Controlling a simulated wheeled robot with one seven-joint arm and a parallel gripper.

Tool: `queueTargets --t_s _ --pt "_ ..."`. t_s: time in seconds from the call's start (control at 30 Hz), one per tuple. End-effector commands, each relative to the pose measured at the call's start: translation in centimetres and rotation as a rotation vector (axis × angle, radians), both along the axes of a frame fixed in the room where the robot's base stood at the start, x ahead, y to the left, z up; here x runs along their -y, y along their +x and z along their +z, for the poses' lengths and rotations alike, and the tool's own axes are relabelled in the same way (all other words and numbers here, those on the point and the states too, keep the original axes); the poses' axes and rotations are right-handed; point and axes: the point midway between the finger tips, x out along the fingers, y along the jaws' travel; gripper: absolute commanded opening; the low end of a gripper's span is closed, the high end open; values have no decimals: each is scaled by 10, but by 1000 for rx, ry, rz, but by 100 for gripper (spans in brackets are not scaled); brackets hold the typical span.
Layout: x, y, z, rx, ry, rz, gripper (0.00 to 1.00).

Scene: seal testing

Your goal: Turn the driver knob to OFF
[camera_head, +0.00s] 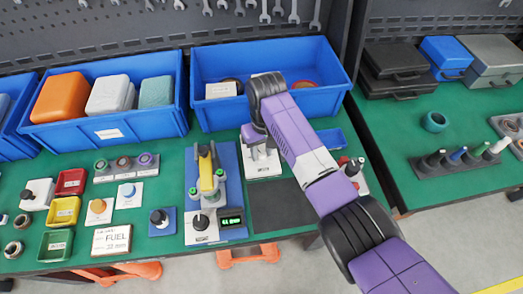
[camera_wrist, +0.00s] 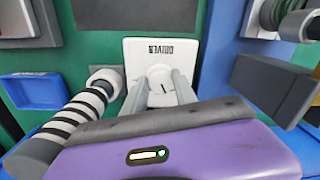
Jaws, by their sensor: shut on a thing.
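The driver knob (camera_wrist: 160,78) is a pale round knob with a short dark mark, on a white plate (camera_wrist: 135,48) that reads DRIVER, upside down in the wrist view. My gripper (camera_wrist: 160,88) has its two pale fingers on either side of the knob, shut on it. In the head view my gripper (camera_head: 260,146) reaches down onto the white plate (camera_head: 264,172) on the green table, just in front of a blue bin. The knob itself is mostly hidden there by the gripper. I cannot read any position labels around the knob.
A dark mat (camera_head: 280,206) lies in front. Blue bins (camera_head: 270,108) line the back. A striped cylinder (camera_wrist: 85,112) is close by in the wrist view.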

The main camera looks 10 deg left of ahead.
Motion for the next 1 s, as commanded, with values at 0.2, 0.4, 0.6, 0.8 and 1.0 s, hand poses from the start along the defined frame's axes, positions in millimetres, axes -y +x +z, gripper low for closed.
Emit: queueTargets --t_s 0.2,0.4,0.6,0.8,1.0 --pt "0 1 1 0 0 134 0" --pt "0 1 1 0 0 207 0" --pt "0 1 1 0 0 237 0" --pt "0 1 1 0 0 241 0" --pt "0 1 1 1 0 240 39"
